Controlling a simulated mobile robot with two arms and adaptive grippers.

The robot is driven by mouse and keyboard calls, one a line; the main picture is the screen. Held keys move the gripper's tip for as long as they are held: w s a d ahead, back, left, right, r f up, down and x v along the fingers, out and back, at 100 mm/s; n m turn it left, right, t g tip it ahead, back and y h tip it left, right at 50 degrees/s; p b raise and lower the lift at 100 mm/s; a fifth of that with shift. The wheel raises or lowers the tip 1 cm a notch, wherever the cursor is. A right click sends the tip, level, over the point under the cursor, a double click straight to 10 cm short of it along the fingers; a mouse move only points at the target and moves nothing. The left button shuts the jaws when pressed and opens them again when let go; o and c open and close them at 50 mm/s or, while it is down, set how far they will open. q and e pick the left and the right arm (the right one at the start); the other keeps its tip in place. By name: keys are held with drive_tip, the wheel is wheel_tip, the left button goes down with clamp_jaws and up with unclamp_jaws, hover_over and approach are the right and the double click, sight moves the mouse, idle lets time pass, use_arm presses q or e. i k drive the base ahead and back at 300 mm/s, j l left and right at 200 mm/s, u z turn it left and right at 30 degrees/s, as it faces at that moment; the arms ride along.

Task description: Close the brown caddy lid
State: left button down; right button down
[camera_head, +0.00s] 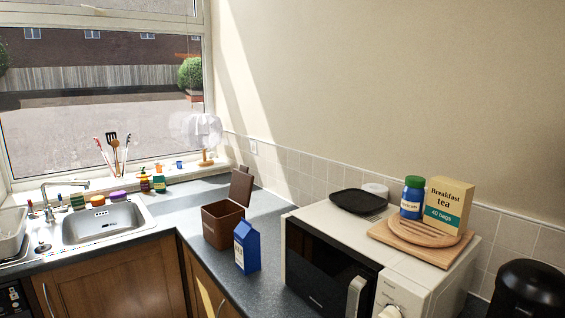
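The brown caddy (220,226) stands on the dark worktop, left of the microwave. Its lid (241,187) is open and stands up steeply at the back right of the box. The inside of the caddy is partly visible from above. A blue carton stands in front of the caddy's lower right side and covers a little of it. Neither of my grippers shows in the head camera view.
The blue carton (247,248) stands close in front of the caddy. The white microwave (335,265) is on the right, with a tea box (447,204) and a jar on a board on top. The sink (105,222) is at left. Worktop behind the caddy is clear.

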sight(240, 190)
drive_tip(key=j+z, duration=0.45)
drive_tip(key=i+j+z, duration=0.1)
drive_tip(key=j+z, duration=0.35)
drive_tip(key=k+j+z, duration=0.1)
drive_tip(key=j+z, duration=0.35)
drive_tip(key=l, duration=0.05)
